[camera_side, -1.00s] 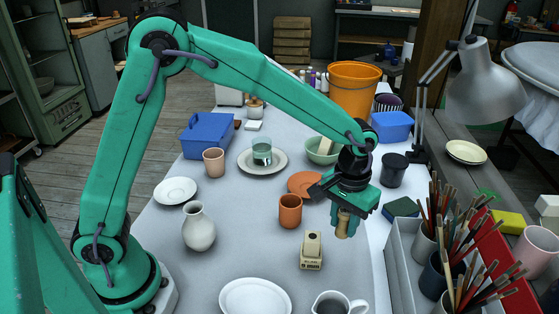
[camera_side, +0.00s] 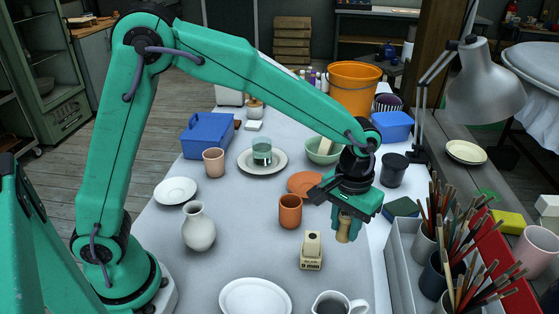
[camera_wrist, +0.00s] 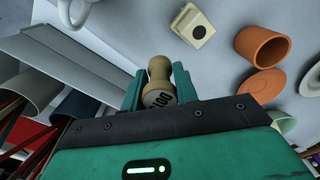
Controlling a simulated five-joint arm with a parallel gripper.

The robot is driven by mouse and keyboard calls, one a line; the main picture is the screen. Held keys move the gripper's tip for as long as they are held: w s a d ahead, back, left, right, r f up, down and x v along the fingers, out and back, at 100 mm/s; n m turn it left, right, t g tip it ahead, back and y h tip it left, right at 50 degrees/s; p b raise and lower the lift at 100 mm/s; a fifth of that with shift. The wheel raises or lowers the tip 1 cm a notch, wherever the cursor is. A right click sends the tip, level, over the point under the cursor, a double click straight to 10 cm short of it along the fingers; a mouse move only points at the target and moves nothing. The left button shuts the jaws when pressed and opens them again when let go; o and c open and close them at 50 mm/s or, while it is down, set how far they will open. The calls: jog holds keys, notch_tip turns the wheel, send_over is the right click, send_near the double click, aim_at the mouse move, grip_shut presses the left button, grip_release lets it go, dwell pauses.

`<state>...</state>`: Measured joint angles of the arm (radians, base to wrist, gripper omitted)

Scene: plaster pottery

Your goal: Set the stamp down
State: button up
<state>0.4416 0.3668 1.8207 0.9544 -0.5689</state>
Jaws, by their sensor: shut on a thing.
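The stamp (camera_side: 343,232) is a small tan wooden piece with a rounded knob. In the wrist view the stamp (camera_wrist: 159,72) stands between the two green fingers, with dark marks on its face nearest the camera. My gripper (camera_side: 346,220) is shut on it over the right part of the grey table, to the right of a cream block. My gripper also shows in the wrist view (camera_wrist: 158,84). The stamp's lower end is close to the tabletop; I cannot tell whether it touches.
The cream block (camera_side: 311,251) and a terracotta cup (camera_side: 290,211) stand to the left. A white pitcher (camera_side: 338,304) is in front. A pale tray (camera_side: 401,265) with brush cups lies to the right. Bare table (camera_side: 355,268) surrounds the stamp.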

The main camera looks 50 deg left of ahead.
jog(key=s+a+n, duration=0.5)
jog(key=a+n, duration=0.3)
jog(key=a, duration=0.5)
jog(key=s+a+n, duration=0.4)
jog(key=a+n, duration=0.4)
jog(key=a, duration=0.4)
jog(key=shift+s+a+r+n, duration=0.15)
jog(key=shift+s+a+n, duration=0.15)
jog(key=shift+s+a, duration=0.05)
jog(key=shift+a, duration=0.1)
jog(key=a+f, duration=0.2)
jog(key=a, duration=0.1)
jog(key=a+f, duration=0.2)
jog(key=a, duration=0.2)
jog(key=a+f, duration=0.3)
jog(key=a, duration=0.1)
jog(key=shift+a, duration=0.2)
jog(key=shift+f, duration=2)
jog(key=shift+f, duration=0.15)
